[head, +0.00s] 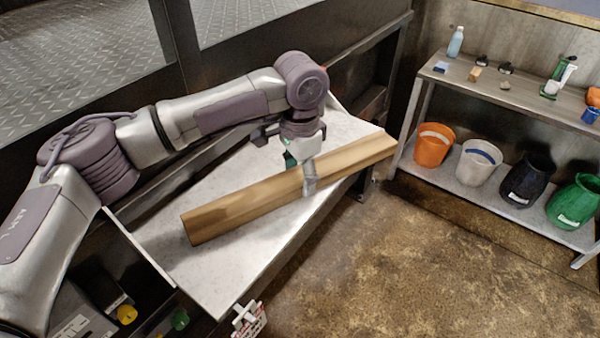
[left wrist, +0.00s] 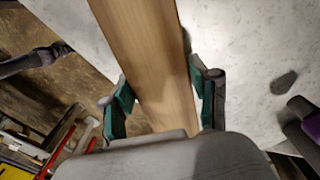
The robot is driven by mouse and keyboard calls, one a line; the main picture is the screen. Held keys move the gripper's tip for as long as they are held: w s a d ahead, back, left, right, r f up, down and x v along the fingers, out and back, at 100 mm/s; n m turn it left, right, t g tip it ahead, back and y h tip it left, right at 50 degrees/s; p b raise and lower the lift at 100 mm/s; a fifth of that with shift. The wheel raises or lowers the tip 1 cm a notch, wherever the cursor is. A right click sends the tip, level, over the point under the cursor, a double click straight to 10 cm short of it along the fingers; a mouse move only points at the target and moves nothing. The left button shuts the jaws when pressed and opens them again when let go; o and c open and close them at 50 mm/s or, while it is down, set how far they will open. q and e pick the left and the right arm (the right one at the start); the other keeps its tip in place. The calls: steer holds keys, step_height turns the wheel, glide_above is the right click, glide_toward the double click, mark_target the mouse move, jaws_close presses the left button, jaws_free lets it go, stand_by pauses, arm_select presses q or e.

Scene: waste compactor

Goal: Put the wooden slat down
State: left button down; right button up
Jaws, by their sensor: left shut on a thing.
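The wooden slat (head: 245,206) is a long brown board lying diagonally over the pale counter (head: 185,262) in the head view. Its far right end reaches past the counter's edge. My left gripper (head: 309,178) is above the slat near its middle, with one finger down its near side. In the left wrist view the slat (left wrist: 150,50) runs between the green-padded fingers of the left gripper (left wrist: 162,100), which is shut on it. I cannot tell whether the slat touches the counter or hangs just above it. My right gripper is not in view.
A shelf unit (head: 500,88) at the right holds a blue bottle (head: 455,42) and small items on top. An orange bucket (head: 432,150), a white one, a black one and a green one stand below. Bare counter lies around the slat; open floor (head: 400,265) lies in front.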

mark_target(300, 175)
arm_select(q)
steer(key=shift+c, duration=1.4)
jaws_free()
steer(key=shift+r, duration=0.2)
step_height(300, 175, up, 12)
steer(key=b, duration=0.2)
steer(key=shift+f, duration=0.15)
